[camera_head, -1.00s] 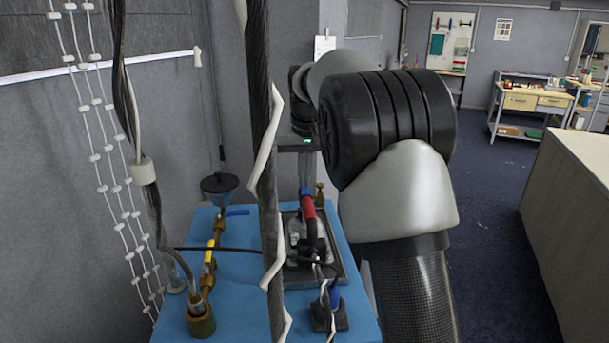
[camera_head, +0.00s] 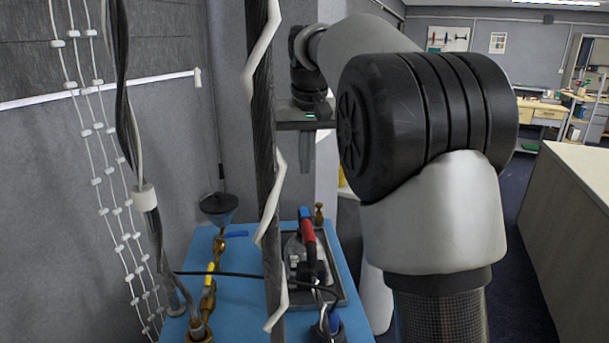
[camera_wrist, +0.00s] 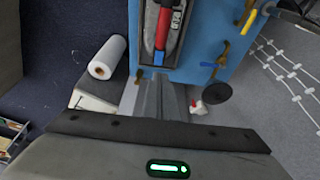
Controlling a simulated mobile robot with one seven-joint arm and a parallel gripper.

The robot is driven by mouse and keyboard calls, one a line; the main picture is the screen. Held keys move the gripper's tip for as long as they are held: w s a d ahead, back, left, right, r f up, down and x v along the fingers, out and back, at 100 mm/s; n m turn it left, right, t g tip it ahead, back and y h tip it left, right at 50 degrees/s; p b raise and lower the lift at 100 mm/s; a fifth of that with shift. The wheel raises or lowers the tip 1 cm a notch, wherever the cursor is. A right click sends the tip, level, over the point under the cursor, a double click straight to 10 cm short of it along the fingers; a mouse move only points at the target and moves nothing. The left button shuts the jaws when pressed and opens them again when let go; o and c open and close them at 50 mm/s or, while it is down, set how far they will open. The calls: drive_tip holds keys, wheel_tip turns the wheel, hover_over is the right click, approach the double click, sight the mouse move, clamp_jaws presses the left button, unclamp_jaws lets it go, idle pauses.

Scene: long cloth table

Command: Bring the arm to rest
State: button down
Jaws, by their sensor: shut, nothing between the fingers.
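My gripper (camera_head: 307,150) hangs fingers-down past the far end of the blue table top in the head view, partly behind my arm's elbow. In the wrist view its fingers (camera_wrist: 160,98) are together and hold nothing. An iron-like tool with a red and black handle (camera_head: 307,235) lies on a dark-rimmed tray (camera_head: 343,292) on the blue table (camera_head: 237,262). My gripper is apart from both. The tool's red handle (camera_wrist: 166,26) shows beyond the fingertips in the wrist view.
Brass pipework (camera_head: 207,300) and a dark funnel (camera_head: 218,207) stand on the table's left. A dark post with white cable stands in front. A white roll (camera_wrist: 106,58) lies left of the fingers in the wrist view. A pale counter (camera_head: 570,200) stands right, with floor between.

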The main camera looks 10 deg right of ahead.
drive_tip(key=shift+s+r, duration=0.25)
drive_tip(key=shift+r, duration=0.2)
drive_tip(key=shift+s, duration=0.1)
drive_tip(key=s+r, duration=0.2)
drive_tip(key=s, duration=0.7)
drive_tip(key=s+f+t, duration=0.1)
drive_tip(key=s+f, duration=0.5)
drive_tip(key=s, duration=0.6)
drive_tip(key=s+f+t, duration=0.1)
drive_tip(key=s+f, duration=0.5)
drive_tip(key=s, duration=0.6)
drive_tip(key=shift+d+n, duration=0.25)
drive_tip(key=shift+n, duration=0.15)
